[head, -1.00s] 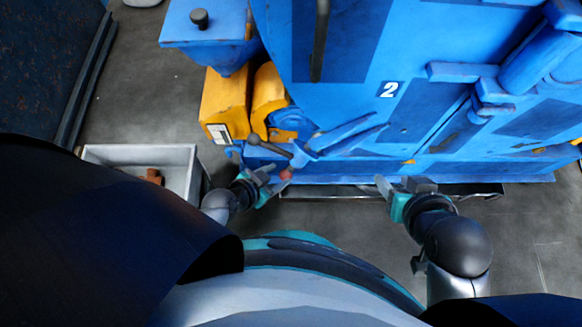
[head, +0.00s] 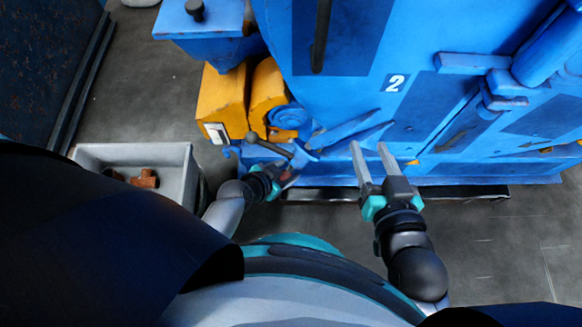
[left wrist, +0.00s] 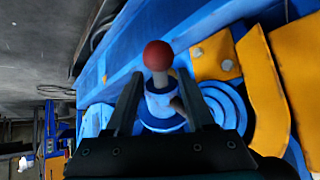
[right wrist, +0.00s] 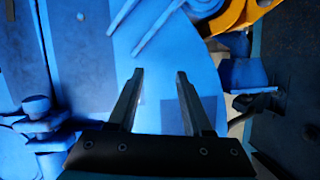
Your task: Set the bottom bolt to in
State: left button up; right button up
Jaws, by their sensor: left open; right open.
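A red ball knob (left wrist: 158,55) on a pale pin stands up from a blue round fitting (left wrist: 160,108) in the left wrist view. My left gripper (left wrist: 160,80) is open, with one finger on each side of the pin. Contact cannot be told. In the head view, my left gripper (head: 278,172) is at the machine's lower left corner, where the knob is mostly hidden. My right gripper (head: 369,148) is open and empty in front of the blue door (head: 335,95) marked 2. I cannot tell for certain which part is the bottom bolt.
A black-knobbed lever (head: 268,146) rises close to my left gripper. Yellow blocks (head: 222,95) stand behind it. Blue cylindrical fittings (head: 548,55) project at the right. A grey bin (head: 180,160) with brown pieces (head: 146,178) stands at left. Floor at lower right is clear.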

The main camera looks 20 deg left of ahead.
pick_arm(q)
jog(key=shift+b+x, duration=0.4)
jog(key=shift+x, duration=0.4)
jog(key=shift+w+d+f+b, duration=0.15)
jog(key=shift+w+f+b, duration=0.2)
jog(key=shift+w+f, duration=0.1)
pick_arm(e)
jog(key=shift+s+a+r+m+t+y, duration=0.25)
jog(key=shift+a+r+t, duration=0.25)
jog(key=shift+t, duration=0.3)
jog(key=shift+s+a+r+m+t+y, duration=0.15)
jog(key=shift+s+a+r+t+y, duration=0.3)
jog(key=shift+t, duration=0.35)
jog(key=shift+w+d, duration=0.1)
pick_arm(q)
grip_shut()
